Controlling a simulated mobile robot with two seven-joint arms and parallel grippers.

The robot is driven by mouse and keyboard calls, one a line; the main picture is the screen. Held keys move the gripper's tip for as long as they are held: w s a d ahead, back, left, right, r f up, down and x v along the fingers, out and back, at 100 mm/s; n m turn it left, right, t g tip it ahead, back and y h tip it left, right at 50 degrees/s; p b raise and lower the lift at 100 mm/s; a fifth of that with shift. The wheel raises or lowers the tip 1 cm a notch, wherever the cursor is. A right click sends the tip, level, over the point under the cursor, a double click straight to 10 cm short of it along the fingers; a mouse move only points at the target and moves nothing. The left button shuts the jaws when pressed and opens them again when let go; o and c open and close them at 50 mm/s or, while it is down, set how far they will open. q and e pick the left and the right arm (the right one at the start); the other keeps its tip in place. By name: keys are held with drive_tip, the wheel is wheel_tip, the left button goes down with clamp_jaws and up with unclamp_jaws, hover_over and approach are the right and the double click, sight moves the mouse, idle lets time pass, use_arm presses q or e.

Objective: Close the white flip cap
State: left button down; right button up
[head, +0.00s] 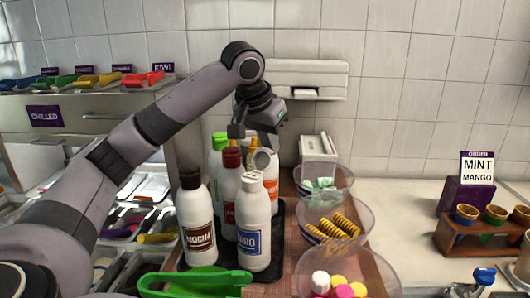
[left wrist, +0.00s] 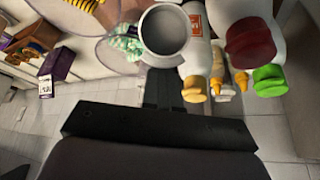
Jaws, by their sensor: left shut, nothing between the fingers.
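The white flip cap (head: 262,158) stands open and tilted at the top of the white bottle with a blue label (head: 254,225). In the left wrist view the cap (left wrist: 165,30) shows as a round, hollow grey disc with a pale rim. My left gripper (head: 262,136) is above and behind the cap, pointing down, shut and empty. Its dark fingers (left wrist: 162,90) are just below the cap in the left wrist view. I cannot tell whether they touch it. My right gripper is not in view.
Clear bowls (head: 366,218) of toppings stand to the right. A green scoop (head: 195,284) lies in front.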

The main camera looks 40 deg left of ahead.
use_arm(q)
drive_tip(key=shift+s+f, duration=0.15)
drive_tip(key=shift+f, duration=0.3)
drive_tip(key=shift+s+d+r, duration=0.15)
drive_tip(key=shift+s, duration=0.2)
drive_tip(key=shift+s+d+r, duration=0.15)
drive_tip(key=shift+s, duration=0.2)
drive_tip(key=shift+r+p, duration=0.4)
drive_tip(key=shift+r, duration=0.05)
drive_tip(key=r, duration=0.6)
drive_tip(key=shift+w+a+r+p, duration=0.1)
drive_tip(key=shift+w+p, duration=0.1)
drive_tip(key=shift+p, duration=0.2)
drive_tip(key=shift+r, duration=0.7)
